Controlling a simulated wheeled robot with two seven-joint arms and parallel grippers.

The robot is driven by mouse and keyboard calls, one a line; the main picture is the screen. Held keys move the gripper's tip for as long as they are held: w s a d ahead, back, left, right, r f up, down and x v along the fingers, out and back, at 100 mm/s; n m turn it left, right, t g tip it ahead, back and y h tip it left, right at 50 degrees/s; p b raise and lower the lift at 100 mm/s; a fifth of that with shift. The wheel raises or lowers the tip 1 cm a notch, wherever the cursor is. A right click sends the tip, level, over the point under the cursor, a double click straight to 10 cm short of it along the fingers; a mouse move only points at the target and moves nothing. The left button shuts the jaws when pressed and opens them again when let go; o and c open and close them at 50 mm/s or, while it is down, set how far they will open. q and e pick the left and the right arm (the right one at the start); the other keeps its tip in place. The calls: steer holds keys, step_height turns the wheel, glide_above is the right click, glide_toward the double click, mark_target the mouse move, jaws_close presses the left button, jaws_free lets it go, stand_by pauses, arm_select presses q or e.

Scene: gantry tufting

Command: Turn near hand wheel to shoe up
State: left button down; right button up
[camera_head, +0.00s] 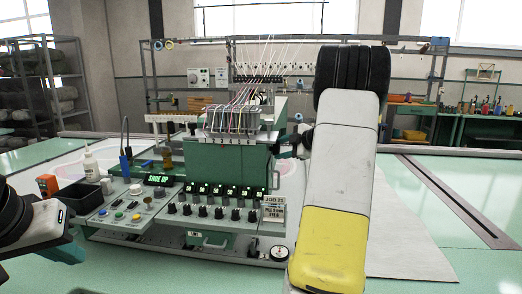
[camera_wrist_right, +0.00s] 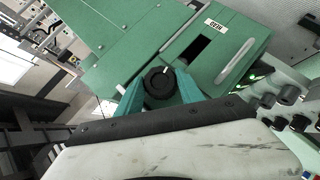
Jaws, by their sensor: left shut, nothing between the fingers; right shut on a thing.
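The green tufting machine (camera_head: 240,165) stands on the table in the head view. Its black hand wheel (camera_wrist_right: 160,82) shows in the right wrist view, on the machine's side, with a white mark at its rim. The teal fingers of my right gripper (camera_wrist_right: 158,92) are on either side of the wheel and shut on it. In the head view my right arm stands in front of the machine's right side. A small display (camera_head: 158,180) on the panel reads "SHOE UP" in green. My left gripper (camera_head: 72,250) is shut and empty at the left edge, near the panel's front corner.
The control panel (camera_head: 150,212) carries several buttons, black knobs and lit green displays. A dark bin (camera_head: 80,198), a white bottle (camera_head: 91,165) and an orange device (camera_head: 47,184) stand at its left. A job card (camera_head: 274,208) is at its right. Pale cloth (camera_head: 405,235) lies right of my arm.

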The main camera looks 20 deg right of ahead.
steer(key=shift+w+r+m+g+y, duration=0.1)
steer(key=shift+m+g+y, duration=0.2)
steer(key=shift+m+g, duration=0.5)
steer(key=shift+g, duration=0.3)
steer(key=o, duration=1.1)
steer(key=shift+d, duration=0.1)
steer(key=v, duration=0.7)
steer(key=shift+s+d+r, duration=0.1)
steer(key=shift+s+r, duration=0.15)
steer(key=shift+s, duration=0.05)
